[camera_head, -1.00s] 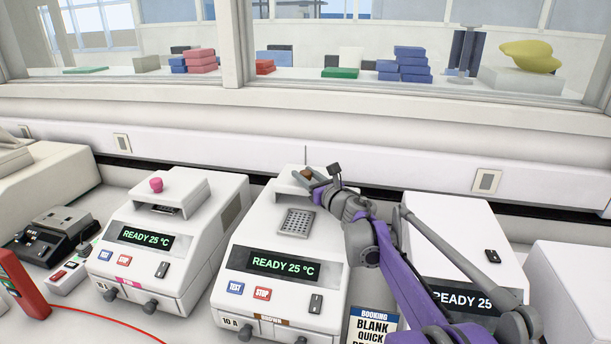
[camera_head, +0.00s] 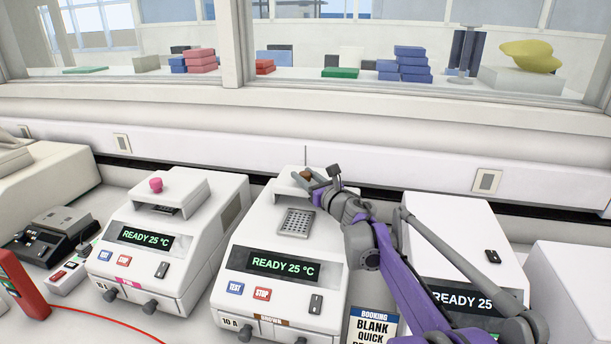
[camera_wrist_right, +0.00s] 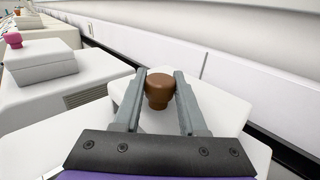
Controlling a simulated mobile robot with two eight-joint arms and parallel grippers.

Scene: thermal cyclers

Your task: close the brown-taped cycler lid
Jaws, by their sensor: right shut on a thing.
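The brown-taped cycler (camera_head: 270,235) stands in the middle of the bench. Its brown tape label (camera_head: 271,319) is on the front, and its display reads READY 25 °C. Its lid (camera_head: 290,184) is raised, with the grey well block (camera_head: 297,222) exposed in front. My right gripper (camera_head: 308,176) is at the brown lid knob (camera_head: 306,174), coming in from the right. In the right wrist view, the brown knob (camera_wrist_right: 160,89) sits between the two fingers of the right gripper (camera_wrist_right: 163,85), which is shut on it. My left gripper is not in view.
Another cycler (camera_head: 455,250) stands to the right, partly behind my arm. A booking sign (camera_head: 373,325) stands in front. The window wall (camera_head: 300,140) runs close behind.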

